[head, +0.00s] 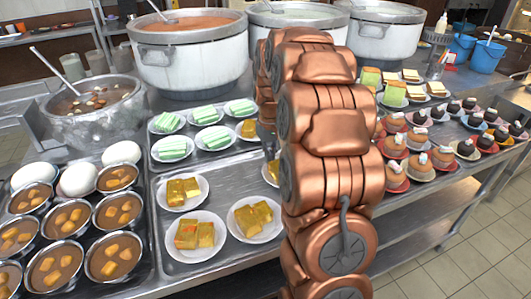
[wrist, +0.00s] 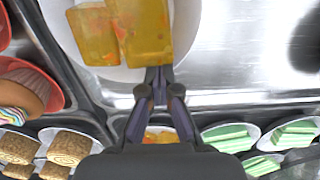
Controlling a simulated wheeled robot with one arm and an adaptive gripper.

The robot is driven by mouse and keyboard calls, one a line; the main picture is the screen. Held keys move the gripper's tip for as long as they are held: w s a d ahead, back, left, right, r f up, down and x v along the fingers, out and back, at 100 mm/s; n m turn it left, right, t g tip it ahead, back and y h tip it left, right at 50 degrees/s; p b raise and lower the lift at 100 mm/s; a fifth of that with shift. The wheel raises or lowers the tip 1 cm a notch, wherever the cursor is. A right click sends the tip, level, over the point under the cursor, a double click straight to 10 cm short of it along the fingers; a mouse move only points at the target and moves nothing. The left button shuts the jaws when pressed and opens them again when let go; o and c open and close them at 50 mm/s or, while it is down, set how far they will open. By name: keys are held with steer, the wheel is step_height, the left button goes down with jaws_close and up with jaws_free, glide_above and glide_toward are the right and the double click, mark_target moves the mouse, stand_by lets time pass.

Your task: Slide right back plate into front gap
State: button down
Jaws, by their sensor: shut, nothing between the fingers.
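Several white plates with yellow cake blocks stand on the metal tray (head: 222,178). The right back plate (head: 266,181) is mostly hidden behind my arm in the head view. In the wrist view a white plate (wrist: 75,70) with two yellow blocks (wrist: 145,30) fills the top; it looks like that same plate. My gripper (wrist: 158,73) is shut and empty, its tips at this plate's rim. I cannot tell whether they touch it. My gripper is hidden behind my arm in the head view. Front plates show at left (head: 174,243) and right (head: 274,228).
Plates of green-and-white cakes (head: 210,137) stand behind. Brown bowls (head: 68,220) and white buns (head: 79,179) are at left, cupcakes (head: 397,143) at right. Large stockpots (head: 188,62) line the back. Bare tray (wrist: 240,50) shows beside the plate in the wrist view.

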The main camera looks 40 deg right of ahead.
steer(key=s+a, duration=0.1)
steer(key=s, duration=0.2)
steer(key=s+a+b, duration=0.1)
steer(key=s, duration=0.3)
steer(key=s+a+b, duration=0.1)
steer(key=s, duration=0.3)
steer(key=shift+s+a, duration=0.1)
step_height(320, 180, up, 12)
stand_by(0.9)
steer(key=s+a+f+n+g, duration=0.1)
steer(key=s+a+f, duration=0.15)
steer(key=a, duration=0.35)
steer(key=s+a+f+n, duration=0.1)
steer(key=s+a+f, duration=0.1)
steer(key=s+a, duration=0.3)
steer(key=s+a+f+n+g, duration=0.1)
steer(key=s+a+f, duration=0.3)
steer(key=s+a, duration=0.15)
steer(key=s+a+f+g, duration=0.1)
steer(key=s+a+f, duration=0.3)
steer(key=s, duration=0.3)
step_height(320, 180, up, 13)
steer(key=t+p, duration=0.1)
steer(key=p, duration=1.1)
steer(key=shift+w+r, duration=0.2)
steer(key=shift+w, duration=0.15)
